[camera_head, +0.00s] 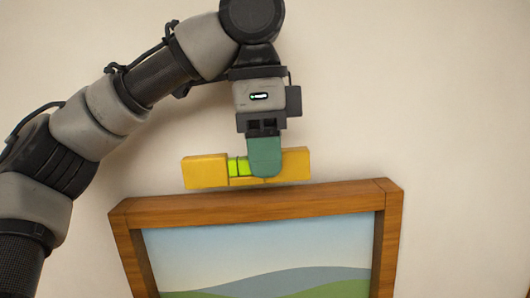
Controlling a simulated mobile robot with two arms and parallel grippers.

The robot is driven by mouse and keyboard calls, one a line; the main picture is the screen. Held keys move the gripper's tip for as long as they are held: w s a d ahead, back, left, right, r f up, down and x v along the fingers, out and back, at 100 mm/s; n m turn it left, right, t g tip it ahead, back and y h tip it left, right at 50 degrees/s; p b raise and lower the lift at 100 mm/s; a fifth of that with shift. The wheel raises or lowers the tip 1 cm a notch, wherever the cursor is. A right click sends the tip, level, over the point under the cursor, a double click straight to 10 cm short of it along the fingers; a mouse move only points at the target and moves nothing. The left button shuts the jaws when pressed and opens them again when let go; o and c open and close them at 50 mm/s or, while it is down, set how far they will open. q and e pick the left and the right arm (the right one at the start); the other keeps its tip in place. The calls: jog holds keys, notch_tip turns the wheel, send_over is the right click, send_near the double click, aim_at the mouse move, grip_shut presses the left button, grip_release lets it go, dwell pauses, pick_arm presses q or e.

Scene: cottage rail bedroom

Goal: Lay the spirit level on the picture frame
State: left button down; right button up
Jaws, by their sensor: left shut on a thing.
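The yellow spirit level (206,171) with a bright green vial window is near the middle of the head view. My left gripper (265,160) comes down from above and is shut on the level, its teal finger covering the level's middle. The level tilts slightly, its right end higher. The wooden picture frame (255,205) is just below it, holding a landscape picture. Its top bar tilts the same way. A narrow strip of wall shows between the level and the bar, though depth is hard to judge. My right gripper is out of view.
A plain beige wall (430,110) fills the background. The space right of the level and above the frame is clear. My left arm fills the left side of the view. A small brown thing shows at the lower right edge.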

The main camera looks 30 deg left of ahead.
aim_at(269, 200)
pick_arm(q)
jog(key=shift+w+a+f, duration=0.3)
jog(key=shift+w, duration=0.35)
jog(key=shift+w+a+f, duration=0.3)
jog(key=shift+w+f, duration=0.05)
jog(key=shift+w, duration=0.3)
jog(key=shift+w+a+f, duration=0.3)
jog(key=shift+w, duration=0.35)
jog(key=shift+w+f, duration=0.15)
jog(key=shift+f, duration=0.15)
jog(key=shift+f+b, duration=0.6)
jog(key=shift+f, duration=0.4)
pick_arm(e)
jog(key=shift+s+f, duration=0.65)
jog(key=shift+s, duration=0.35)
pick_arm(q)
jog(key=c, duration=0.9)
grip_release()
